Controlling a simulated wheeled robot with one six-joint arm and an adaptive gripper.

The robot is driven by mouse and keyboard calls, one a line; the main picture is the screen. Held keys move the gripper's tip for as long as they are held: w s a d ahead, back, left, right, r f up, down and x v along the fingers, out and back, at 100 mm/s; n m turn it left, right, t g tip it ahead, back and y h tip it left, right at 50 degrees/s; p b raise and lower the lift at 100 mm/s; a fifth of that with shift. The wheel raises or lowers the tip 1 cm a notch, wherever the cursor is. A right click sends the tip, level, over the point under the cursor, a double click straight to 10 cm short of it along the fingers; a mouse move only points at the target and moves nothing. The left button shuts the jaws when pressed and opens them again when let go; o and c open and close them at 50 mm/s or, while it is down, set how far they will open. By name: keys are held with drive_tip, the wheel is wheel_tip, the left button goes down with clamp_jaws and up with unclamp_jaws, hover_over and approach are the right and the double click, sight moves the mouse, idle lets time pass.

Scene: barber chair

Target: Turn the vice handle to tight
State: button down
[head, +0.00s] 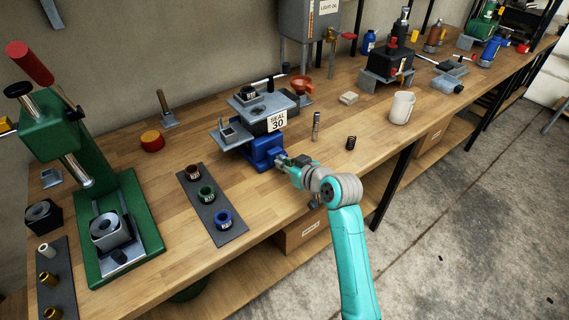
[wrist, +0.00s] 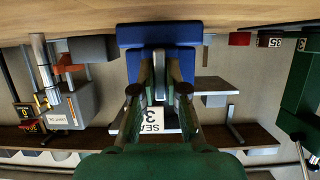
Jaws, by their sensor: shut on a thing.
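The blue vice (head: 262,151) stands at the front edge of the wooden bench, under a grey fixture with a "SEAL 30" label (head: 277,121). In the wrist view the blue vice (wrist: 130,38) is straight ahead, close to the fingers. My gripper (head: 284,161) reaches the front of the vice from the right. In the wrist view my gripper (wrist: 159,68) has its two fingers closed in around a grey part at the vice's front, which I take to be the vice handle (wrist: 159,88). The handle's ends and exact angle are mostly hidden by the fingers.
A dark tray (head: 227,238) with several coloured rings lies left of the vice. A green press (head: 130,215) stands further left. A spring (head: 351,143), a metal pin (head: 316,126) and a white cup (head: 402,107) stand to the right. Bare bench lies between them.

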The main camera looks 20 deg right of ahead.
idle(0.4)
drive_tip(key=c, duration=1.2)
unclamp_jaws()
drive_tip(key=v, duration=1.2)
